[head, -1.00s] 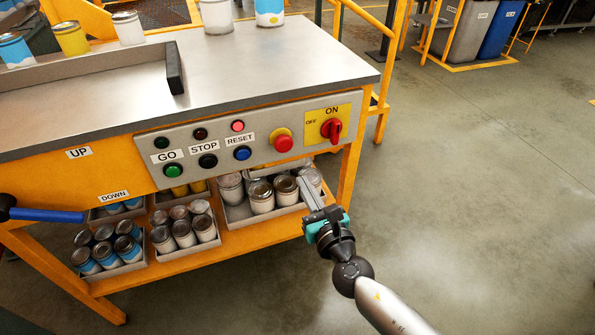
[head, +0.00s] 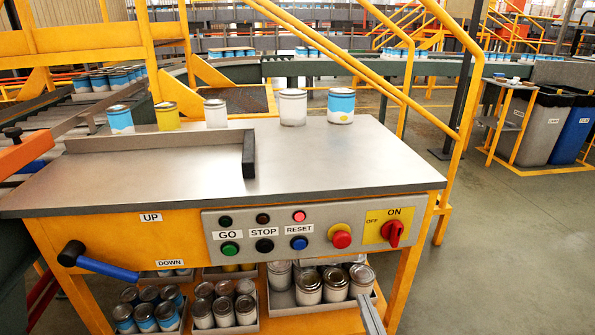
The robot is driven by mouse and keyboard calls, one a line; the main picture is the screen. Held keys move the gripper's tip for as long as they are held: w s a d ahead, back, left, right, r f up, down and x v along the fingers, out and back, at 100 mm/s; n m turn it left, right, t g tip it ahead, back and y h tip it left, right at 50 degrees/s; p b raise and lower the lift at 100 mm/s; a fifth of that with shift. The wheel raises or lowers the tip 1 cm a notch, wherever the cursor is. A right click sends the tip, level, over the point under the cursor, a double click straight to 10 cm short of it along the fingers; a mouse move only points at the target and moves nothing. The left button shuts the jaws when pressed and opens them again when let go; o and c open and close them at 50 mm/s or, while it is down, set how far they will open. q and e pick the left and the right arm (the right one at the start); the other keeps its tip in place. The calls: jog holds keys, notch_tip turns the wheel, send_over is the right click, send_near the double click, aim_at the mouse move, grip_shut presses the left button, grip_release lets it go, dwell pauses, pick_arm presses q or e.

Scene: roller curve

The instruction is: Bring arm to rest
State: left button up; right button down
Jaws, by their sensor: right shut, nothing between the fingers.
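My right gripper (head: 371,319) shows only as grey fingers at the bottom edge, in front of the lower shelf's right end. The fingers are shut with nothing between them. The rest of that gripper and its arm are below the picture. It is below the control panel (head: 330,212) and apart from the buttons. The red rotary switch (head: 393,233) points up toward ON. A red lamp (head: 299,216) above RESET looks lit. My left gripper is not in view.
A metal-topped bench (head: 330,165) carries several cans and a raised edge stop (head: 249,155). A blue-handled lever (head: 107,268) sticks out at the front left. Trays of tins (head: 225,329) fill the shelf below. Yellow rails stand behind; open floor (head: 490,270) lies to the right.

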jog(key=s+d+f+m+g+h+p, duration=0.1)
jog(key=s+d+f+m+g, duration=0.2)
jog(key=f+m, duration=0.4)
jog(key=s+d+f+m+g+p, duration=0.1)
jog(key=s+f+m+g, duration=0.3)
jog(key=f, duration=0.6)
jog(key=s+d+f+m+g+h+p, duration=0.1)
jog(key=s+d+f+m+g, duration=0.1)
jog(key=s+f+m, duration=0.5)
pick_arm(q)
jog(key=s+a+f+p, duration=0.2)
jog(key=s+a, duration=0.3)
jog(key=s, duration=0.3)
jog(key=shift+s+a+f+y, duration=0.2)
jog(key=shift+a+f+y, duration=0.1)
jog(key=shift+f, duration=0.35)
pick_arm(e)
jog(key=s+f+m+g, duration=0.3)
jog(key=s+f+m, duration=0.2)
jog(key=s+m, duration=0.2)
jog(key=s+f+m+g, duration=0.3)
jog(key=s+f+m, duration=0.3)
jog(key=s, duration=0.6)
jog(key=shift+s+f+m+y, duration=0.15)
jog(key=shift+m+y, duration=0.25)
jog(key=shift+m, duration=0.8)
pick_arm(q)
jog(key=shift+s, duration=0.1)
